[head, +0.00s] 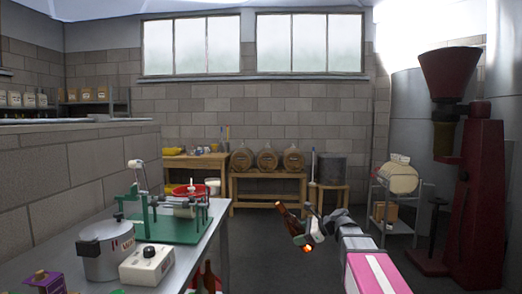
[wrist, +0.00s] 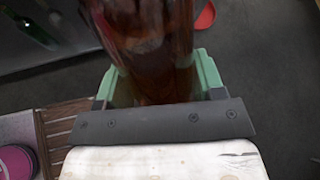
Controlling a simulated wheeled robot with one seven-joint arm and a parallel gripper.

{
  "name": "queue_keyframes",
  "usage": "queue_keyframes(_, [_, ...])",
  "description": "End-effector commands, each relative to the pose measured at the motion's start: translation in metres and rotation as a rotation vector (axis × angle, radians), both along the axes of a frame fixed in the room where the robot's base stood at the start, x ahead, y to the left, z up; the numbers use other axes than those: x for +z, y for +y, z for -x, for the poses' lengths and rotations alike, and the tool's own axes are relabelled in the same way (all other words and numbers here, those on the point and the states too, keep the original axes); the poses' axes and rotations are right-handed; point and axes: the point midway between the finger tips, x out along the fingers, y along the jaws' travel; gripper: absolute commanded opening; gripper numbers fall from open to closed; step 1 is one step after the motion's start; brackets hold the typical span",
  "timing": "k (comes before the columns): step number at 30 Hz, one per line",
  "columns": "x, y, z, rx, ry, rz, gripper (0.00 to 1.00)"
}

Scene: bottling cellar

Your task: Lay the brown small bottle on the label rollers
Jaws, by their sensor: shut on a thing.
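My gripper (head: 303,232) is shut on the brown small bottle (head: 284,217) in the head view, holding it tilted in the air right of the table. In the wrist view the brown bottle (wrist: 150,40) lies between the green fingers of my gripper (wrist: 155,82); its far end is cut off by the frame. The green label roller stand (head: 165,228) stands on the metal table at the left, well apart from the bottle. A pale roller shows on it, but its detail is too small to tell.
A steel pot (head: 105,252) and a white box with a black knob (head: 147,265) stand in front of the stand. A red dish (head: 188,190) is behind it. Dark bottle necks (head: 208,275) show by the table's near right edge. The floor beyond is clear.

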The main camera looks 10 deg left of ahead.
Motion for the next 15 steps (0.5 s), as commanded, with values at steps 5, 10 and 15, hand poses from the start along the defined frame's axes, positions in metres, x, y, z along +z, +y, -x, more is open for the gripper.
queue_keyframes(5, [0.035, 0.031, -0.012, 0.013, -0.066, 0.160, 0.15])
queue_keyframes(10, [0.071, 0.056, -0.019, 0.000, -0.121, 0.313, 0.15])
queue_keyframes(15, [0.111, 0.080, -0.024, -0.034, -0.167, 0.462, 0.15])
